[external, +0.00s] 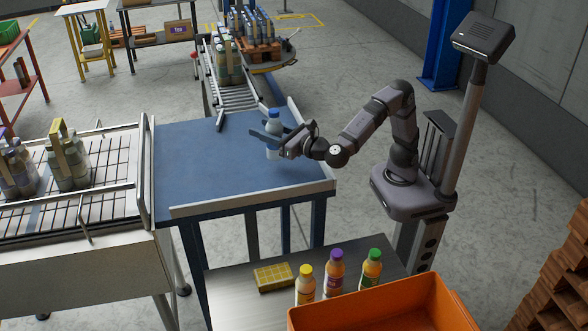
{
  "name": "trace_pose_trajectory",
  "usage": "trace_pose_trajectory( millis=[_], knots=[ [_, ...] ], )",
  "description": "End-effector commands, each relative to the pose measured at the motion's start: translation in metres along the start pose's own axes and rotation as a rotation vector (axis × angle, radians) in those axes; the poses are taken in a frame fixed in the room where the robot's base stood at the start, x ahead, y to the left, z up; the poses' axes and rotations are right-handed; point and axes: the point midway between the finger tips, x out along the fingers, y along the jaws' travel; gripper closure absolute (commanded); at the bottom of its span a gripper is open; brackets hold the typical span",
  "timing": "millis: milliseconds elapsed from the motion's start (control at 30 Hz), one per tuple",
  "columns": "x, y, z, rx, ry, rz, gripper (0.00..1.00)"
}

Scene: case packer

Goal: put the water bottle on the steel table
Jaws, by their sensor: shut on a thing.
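The water bottle (273,122), pale with a blue cap, is upright in my gripper (268,138) in the external view. My gripper is shut around its middle, and the fingers hide part of it. The bottle is over the right part of the blue table (195,165); I cannot tell whether its base touches the surface. The steel table (235,296), with a grey top, stands at the front, nearer the camera than the blue table.
On the steel table are a yellow box (273,277), bottles with yellow (305,286), purple (335,275) and green (371,270) caps, and an orange crate (385,310). Its left part is bare. A low rail (250,200) edges the blue table. A conveyor (235,97) lies behind.

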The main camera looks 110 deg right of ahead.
Motion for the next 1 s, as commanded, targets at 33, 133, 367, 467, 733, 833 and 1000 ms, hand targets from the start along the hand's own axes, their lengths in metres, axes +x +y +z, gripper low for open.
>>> trace_pose_trajectory(
  millis=[33, 133, 367, 467, 733, 833, 1000],
  knots=[
    [0.0, 0.0, 0.01, 0.008, -0.003, 0.0, 0.88],
    [0.0, -0.001, 0.025, 0.008, -0.002, -0.001, 0.88],
    [-0.02, 0.021, 0.041, 0.002, -0.009, 0.035, 0.88],
    [-0.039, 0.038, 0.044, 0.004, -0.015, 0.062, 0.88],
    [-0.132, 0.098, 0.051, 0.009, -0.032, 0.18, 0.88],
    [-0.177, 0.118, 0.053, 0.011, -0.037, 0.232, 0.88],
    [-0.259, 0.138, 0.054, 0.014, -0.038, 0.317, 0.88]
  ],
)
